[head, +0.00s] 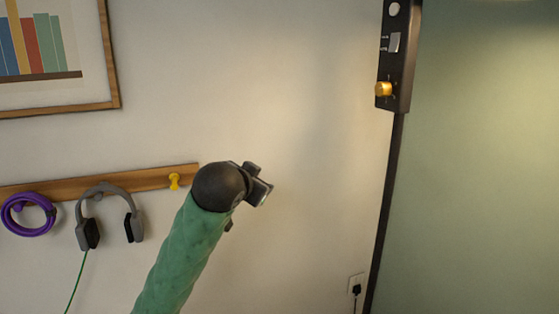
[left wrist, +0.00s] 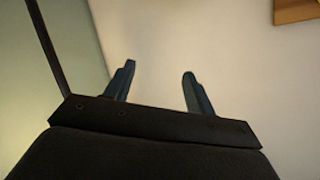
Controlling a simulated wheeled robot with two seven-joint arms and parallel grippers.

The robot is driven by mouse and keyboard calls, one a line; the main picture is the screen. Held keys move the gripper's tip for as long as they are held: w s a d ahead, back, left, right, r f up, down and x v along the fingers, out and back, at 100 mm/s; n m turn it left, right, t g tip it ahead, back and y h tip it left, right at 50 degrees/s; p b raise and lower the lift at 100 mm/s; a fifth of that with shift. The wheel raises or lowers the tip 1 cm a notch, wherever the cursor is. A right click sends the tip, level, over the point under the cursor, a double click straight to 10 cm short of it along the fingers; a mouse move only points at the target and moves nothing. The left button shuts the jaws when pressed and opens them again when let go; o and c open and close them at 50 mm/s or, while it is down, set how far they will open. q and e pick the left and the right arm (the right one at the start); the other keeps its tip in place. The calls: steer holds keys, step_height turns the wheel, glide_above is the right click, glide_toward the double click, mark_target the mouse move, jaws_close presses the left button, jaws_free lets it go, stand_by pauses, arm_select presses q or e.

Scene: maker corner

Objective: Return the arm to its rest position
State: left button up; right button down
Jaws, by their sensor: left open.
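My left arm, in a green sleeve, rises from the lower edge of the head view. It ends in a dark wrist and my left gripper (head: 258,185), raised in front of the pale wall. In the left wrist view my left gripper (left wrist: 159,68) has its two dark fingers spread apart. Nothing is between them and only bare wall shows beyond. My right gripper is in neither view.
A wooden peg rail (head: 140,180) with a yellow peg (head: 174,181) holds grey headphones (head: 133,229) and a purple ring-shaped item (head: 28,232). A picture frame (head: 113,80) hangs above. A dark control panel (head: 400,70) with an orange knob (head: 383,88) is right. An outlet (head: 355,281) is low.

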arm_select(q)
steer(key=s+a+f+n+g+y, duration=0.1)
steer(key=s+a+f+n+g, duration=0.3)
steer(key=f, duration=0.6)
steer(key=s+a+f+m+t+y, duration=0.15)
steer(key=s+f, duration=0.35)
steer(key=f, duration=0.6)
steer(key=s+a+f+n+g, duration=0.25)
steer(key=s+a+f, duration=0.2)
steer(key=f, duration=0.55)
steer(key=s+f+g, duration=0.3)
steer(key=s+f, duration=0.8)
steer(key=s, duration=0.3)
steer(key=s+f+n+g, duration=0.1)
steer(key=s+f+g, duration=0.3)
steer(key=s+f, duration=0.8)
steer(key=s, duration=0.3)
steer(key=shift+s+a+f, duration=0.15)
steer(key=shift+s+f, duration=0.05)
steer(key=shift+f, duration=0.1)
